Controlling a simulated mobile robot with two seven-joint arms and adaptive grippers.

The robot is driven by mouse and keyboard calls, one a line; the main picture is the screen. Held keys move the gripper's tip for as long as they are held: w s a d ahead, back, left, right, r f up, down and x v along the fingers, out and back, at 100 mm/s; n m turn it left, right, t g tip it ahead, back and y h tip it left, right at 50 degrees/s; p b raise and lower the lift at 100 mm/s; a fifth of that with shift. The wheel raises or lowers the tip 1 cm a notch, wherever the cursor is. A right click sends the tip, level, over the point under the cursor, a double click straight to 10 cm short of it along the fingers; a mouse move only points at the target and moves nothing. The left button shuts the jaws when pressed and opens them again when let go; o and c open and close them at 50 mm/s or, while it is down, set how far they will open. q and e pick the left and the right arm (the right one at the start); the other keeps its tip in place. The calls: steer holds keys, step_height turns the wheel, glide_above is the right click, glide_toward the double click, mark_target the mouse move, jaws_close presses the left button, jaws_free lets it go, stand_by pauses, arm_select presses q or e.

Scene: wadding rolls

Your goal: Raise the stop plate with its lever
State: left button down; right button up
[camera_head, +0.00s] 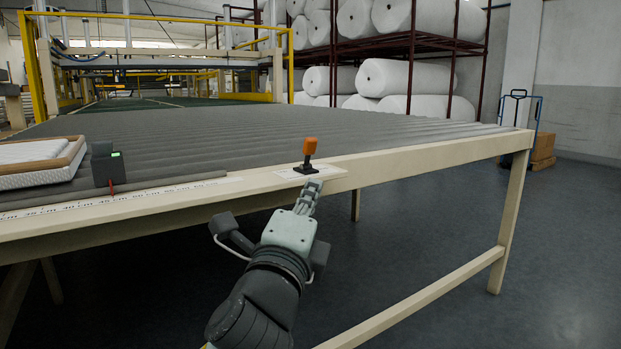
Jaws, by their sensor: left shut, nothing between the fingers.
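The lever (310,148) has an orange knob on a short dark stem. It stands nearly upright on a small pale plate at the front edge of the table (430,156). My left gripper (311,185) is shut and empty, with its fingertips just below and in front of the lever's base, apart from the knob. Whether the fingers touch the table edge I cannot tell. I cannot make out the stop plate for sure. My right gripper is not in view.
A dark grey block (104,166) with a green display and red pointer stands by the ruler (75,207) at left, next to a white padded piece in a wooden frame (38,165). Grey rollers (250,140) cover the table. White wadding rolls (395,78) fill racks behind.

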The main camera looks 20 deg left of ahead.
arm_select(q)
glide_toward(315, 147)
steer(key=w+d, duration=0.3)
steer(key=shift+w+a+r, duration=0.35)
steer(key=shift+w+a, duration=0.3)
steer(key=shift+a, duration=0.2)
steer(key=shift+w+a+r, duration=0.35)
steer(key=shift+w+a, duration=0.35)
steer(key=shift+a, duration=0.1)
